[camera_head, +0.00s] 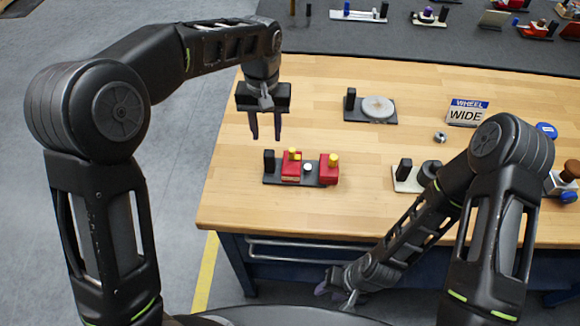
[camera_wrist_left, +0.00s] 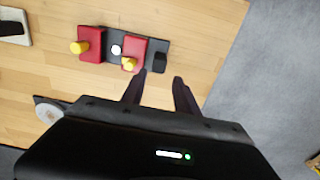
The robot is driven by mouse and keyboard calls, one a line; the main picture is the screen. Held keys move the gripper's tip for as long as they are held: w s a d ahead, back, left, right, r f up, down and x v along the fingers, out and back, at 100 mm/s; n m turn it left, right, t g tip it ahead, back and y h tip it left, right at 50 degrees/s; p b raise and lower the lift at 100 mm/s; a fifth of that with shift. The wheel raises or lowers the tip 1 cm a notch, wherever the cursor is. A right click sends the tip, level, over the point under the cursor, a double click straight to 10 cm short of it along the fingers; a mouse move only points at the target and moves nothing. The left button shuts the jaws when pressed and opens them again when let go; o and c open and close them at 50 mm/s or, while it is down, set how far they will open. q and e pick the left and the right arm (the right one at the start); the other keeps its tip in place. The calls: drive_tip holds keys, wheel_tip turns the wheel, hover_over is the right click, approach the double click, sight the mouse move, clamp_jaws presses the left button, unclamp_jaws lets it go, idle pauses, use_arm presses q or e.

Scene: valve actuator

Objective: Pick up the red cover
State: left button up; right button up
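Two red pieces with yellow knobs are in the head view, and I cannot tell which is the cover. One (camera_head: 290,172) sits on a dark base plate (camera_head: 313,180), between a black post (camera_head: 269,161) and a white round spot (camera_head: 308,167). The other (camera_head: 328,175) is at the plate's right end. My left gripper (camera_head: 265,138) is open and empty, fingers down, above and behind the post. In the left wrist view its fingers (camera_wrist_left: 160,88) are apart, near the post (camera_wrist_left: 160,62). My right gripper (camera_head: 339,292) hangs low at the table's front; its finger opening is unclear.
Behind the plate stands another dark base with a pale disc (camera_head: 377,107). To the right are a small metal ring (camera_head: 440,137), a "WHEEL WIDE" sign (camera_head: 467,111) and a pale base with a black post (camera_head: 404,170). The tabletop (camera_head: 235,205) left and in front is clear.

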sight(270, 161)
use_arm(q)
drive_tip(key=shift+f, duration=3.45)
wheel_tip(270, 161, down, 5)
drive_tip(key=shift+f, duration=0.1)
drive_tip(key=shift+c, duration=0.2)
clamp_jaws()
